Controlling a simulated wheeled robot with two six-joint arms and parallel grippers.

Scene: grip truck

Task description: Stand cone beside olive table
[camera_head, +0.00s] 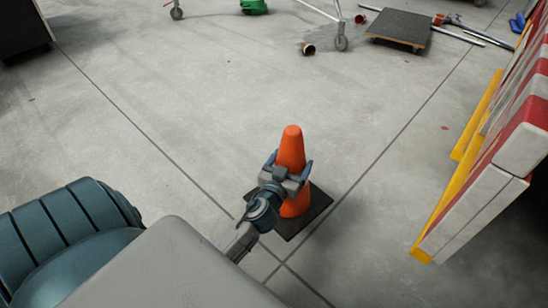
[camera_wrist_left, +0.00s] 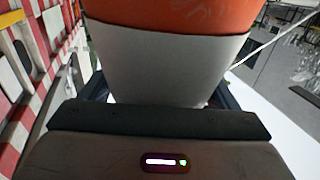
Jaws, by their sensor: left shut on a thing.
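An orange cone (camera_head: 291,150) with a dark square base (camera_head: 313,214) is upright in the middle of the head view. My left gripper (camera_head: 290,173) is shut on the cone around its upper-middle part. Whether the base touches the floor or hangs just above it, I cannot tell. In the left wrist view the cone's orange part (camera_wrist_left: 175,15) and white band (camera_wrist_left: 165,65) fill the space between the fingers, close to the palm. No olive table can be made out for certain. My right gripper is not in view.
A red and white barrier (camera_head: 490,180) with yellow edging stands at the right. A dark flat dolly (camera_head: 400,28), a fallen can (camera_head: 308,49) and a wheeled frame (camera_head: 341,30) are at the back. A dark box (camera_head: 20,28) is at the far left. The concrete floor between is mostly clear.

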